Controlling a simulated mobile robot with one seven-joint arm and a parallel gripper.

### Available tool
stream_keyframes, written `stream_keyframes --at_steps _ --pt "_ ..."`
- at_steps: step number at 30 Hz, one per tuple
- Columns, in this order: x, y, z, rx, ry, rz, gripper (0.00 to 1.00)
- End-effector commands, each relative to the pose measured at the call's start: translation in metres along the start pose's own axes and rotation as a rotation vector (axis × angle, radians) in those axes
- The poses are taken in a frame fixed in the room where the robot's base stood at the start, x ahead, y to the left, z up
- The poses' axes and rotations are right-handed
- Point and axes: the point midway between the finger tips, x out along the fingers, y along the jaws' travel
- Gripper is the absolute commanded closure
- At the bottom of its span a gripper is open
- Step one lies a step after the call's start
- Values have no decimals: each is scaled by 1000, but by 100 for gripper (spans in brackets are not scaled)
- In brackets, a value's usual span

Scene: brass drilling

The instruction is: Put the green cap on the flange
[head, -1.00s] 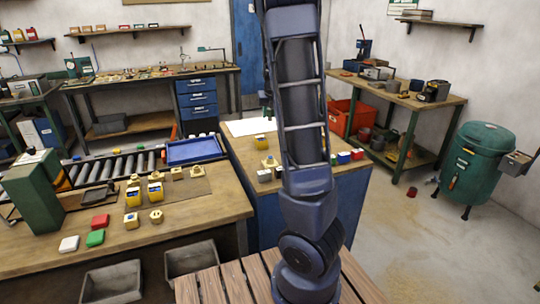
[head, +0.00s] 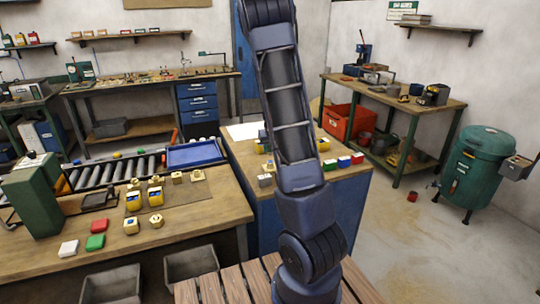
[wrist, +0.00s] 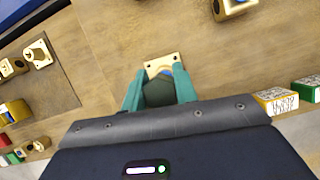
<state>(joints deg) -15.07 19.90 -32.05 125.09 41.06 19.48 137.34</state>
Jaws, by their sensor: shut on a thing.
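In the wrist view, my gripper (wrist: 160,92) has teal fingers shut on a dark green rounded piece, the green cap (wrist: 158,93). Just past the fingertips is a pale brass plate with corner holes, the flange (wrist: 152,65). The cap overlaps the near part of the flange in this view, with a bit of blue beside it. I cannot tell whether cap and flange touch. In the head view my arm hides most of the gripper.
In the wrist view, a yellow box (wrist: 276,101) and a green box (wrist: 307,89) stand at the right. Several brass parts (wrist: 38,54) lie at the left, another brass part (wrist: 232,8) at the top right. Bare wood surrounds the flange. In the head view, a blue tray (head: 195,153) lies behind.

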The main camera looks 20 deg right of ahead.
Motion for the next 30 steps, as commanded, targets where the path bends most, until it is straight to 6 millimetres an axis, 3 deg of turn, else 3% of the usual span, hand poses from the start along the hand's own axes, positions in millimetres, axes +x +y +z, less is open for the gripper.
stream_keyframes --at_steps 12,26,27,30 --pt "30 0 -13 1 1 0 94" --pt "34 0 -14 1 1 0 94" --pt "34 0 -14 0 1 0 67" --pt "34 0 -14 0 0 0 49"
